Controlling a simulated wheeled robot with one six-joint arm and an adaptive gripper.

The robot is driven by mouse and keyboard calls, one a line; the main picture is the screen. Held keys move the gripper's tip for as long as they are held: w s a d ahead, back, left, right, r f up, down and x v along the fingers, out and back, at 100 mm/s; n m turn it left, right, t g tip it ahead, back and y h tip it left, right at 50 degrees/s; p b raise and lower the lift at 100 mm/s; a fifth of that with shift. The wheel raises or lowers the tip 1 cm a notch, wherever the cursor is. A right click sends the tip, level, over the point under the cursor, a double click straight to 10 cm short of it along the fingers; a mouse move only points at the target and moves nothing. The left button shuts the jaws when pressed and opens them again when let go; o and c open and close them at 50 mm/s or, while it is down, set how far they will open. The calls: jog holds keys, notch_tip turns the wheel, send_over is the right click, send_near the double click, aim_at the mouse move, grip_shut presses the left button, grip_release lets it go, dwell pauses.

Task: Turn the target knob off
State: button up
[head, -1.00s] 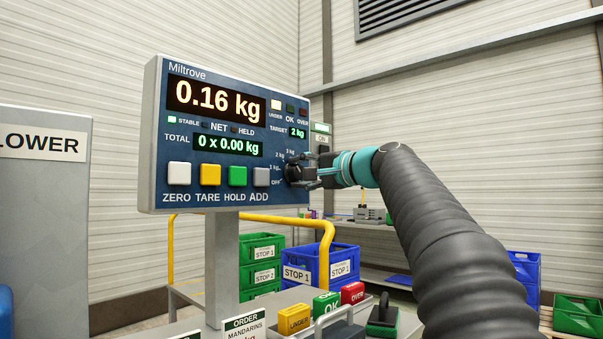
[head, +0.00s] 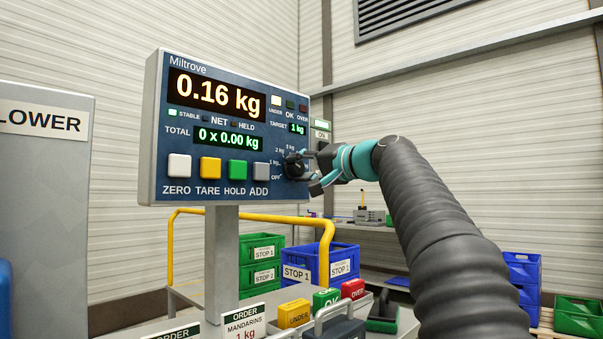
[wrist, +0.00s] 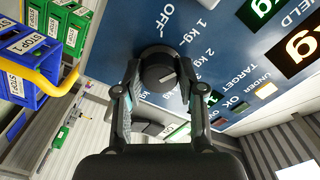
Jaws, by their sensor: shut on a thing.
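The target knob (head: 293,165) is a round black dial at the lower right of the blue scale panel (head: 215,180). Its printed positions run from OFF up through 1 kg, 2 kg and 3 kg. The small green target display (head: 297,129) reads 1 kg. In the wrist view the knob (wrist: 157,66) sits between the fingertips, with a pale mark on its face. My gripper (wrist: 158,82) is shut on the knob, one finger on each side. In the head view my gripper (head: 303,166) partly hides the knob and its labels.
White, yellow, green and grey buttons (head: 218,169) line the panel's lower edge. Below stand yellow, green and red blocks (head: 325,299), an order card (head: 244,322) and a yellow rail (head: 270,218). Blue and green crates (head: 330,265) stand behind.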

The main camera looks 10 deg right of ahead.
jog(key=n+b, duration=0.1)
jog(key=n, duration=0.4)
jog(key=shift+n+b, duration=0.3)
jog(key=n+b, duration=0.1)
jog(key=n, duration=0.4)
jog(key=shift+n, duration=0.3)
jog(key=o, duration=1.1)
jog(key=shift+o, duration=0.2)
jog(key=v, duration=1.2)
